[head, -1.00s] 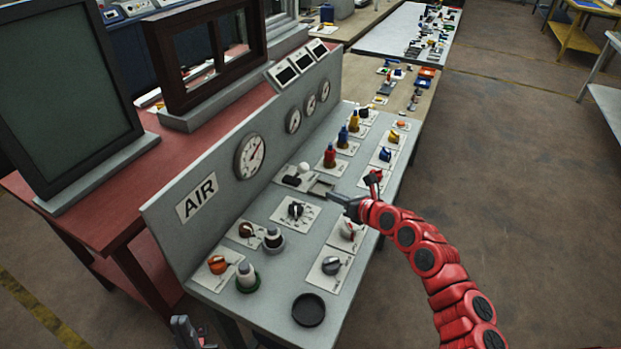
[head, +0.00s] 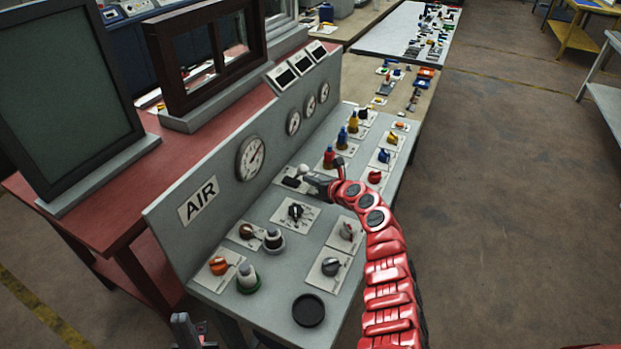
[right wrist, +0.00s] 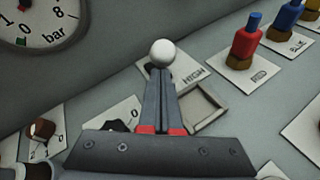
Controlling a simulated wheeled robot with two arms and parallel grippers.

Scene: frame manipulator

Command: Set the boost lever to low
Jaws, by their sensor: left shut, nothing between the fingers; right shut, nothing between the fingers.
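The boost lever (head: 303,169) has a white ball knob. The lever's base is partly hidden by the fingers. My left gripper (head: 185,330) is shut at the bottom edge, away from the panel controls.
The grey panel carries several knobs, including a red knob (head: 329,157), a black rotary knob (head: 296,211) and a grey knob (head: 331,266). A gauge (head: 251,158) is on the upright board behind. A black round dish (head: 308,310) sits at the near corner.

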